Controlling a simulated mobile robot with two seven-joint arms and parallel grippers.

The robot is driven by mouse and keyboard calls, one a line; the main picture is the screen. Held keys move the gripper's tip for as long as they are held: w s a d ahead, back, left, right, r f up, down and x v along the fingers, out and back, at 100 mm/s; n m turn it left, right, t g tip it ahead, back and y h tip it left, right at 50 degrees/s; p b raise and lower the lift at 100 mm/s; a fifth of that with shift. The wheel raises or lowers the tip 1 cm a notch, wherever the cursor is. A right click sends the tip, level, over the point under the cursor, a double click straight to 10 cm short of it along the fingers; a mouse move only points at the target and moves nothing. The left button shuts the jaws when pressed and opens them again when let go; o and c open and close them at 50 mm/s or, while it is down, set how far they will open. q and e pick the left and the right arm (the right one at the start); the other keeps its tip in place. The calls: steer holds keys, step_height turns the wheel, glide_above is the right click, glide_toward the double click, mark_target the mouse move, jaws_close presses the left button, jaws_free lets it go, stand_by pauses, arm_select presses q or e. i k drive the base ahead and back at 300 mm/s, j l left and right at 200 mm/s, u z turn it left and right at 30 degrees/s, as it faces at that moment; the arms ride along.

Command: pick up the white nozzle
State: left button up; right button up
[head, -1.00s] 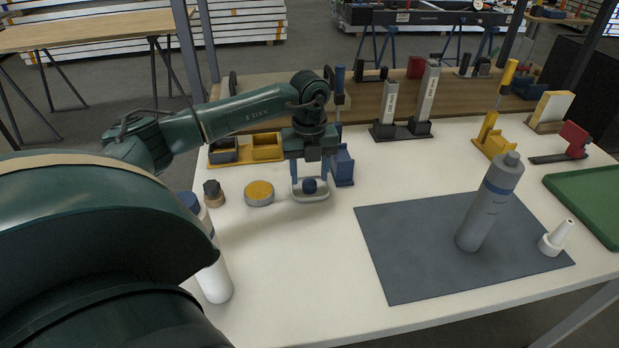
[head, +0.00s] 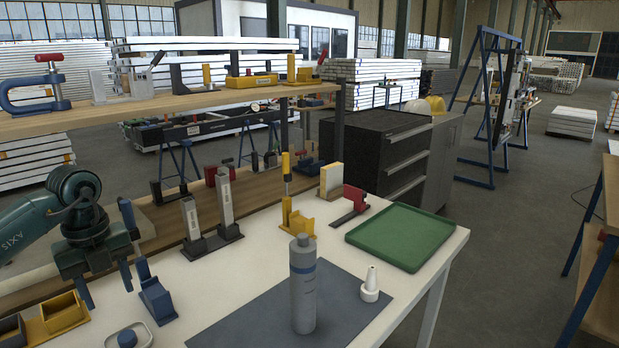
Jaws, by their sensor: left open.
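The white nozzle (head: 370,286) stands upright, narrow end up, near the right edge of the dark grey mat (head: 255,318). A grey bottle (head: 303,290) with a blue band stands on the mat to its left. My left gripper (head: 107,291) is at the far left, pointing down with its two fingers apart and nothing between them. It is well away from the nozzle, above the left part of the table. My right gripper is not in view.
A green tray (head: 408,238) lies behind the nozzle. A blue holder (head: 157,302) and a white dish with a blue knob (head: 127,341) are near my left gripper. Yellow bins (head: 62,311) and yellow (head: 298,226) and red (head: 354,199) fixtures stand along the table.

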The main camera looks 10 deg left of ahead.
mark_target(369, 290)
steer(key=k+l, duration=0.75)
steer(key=l, duration=0.2)
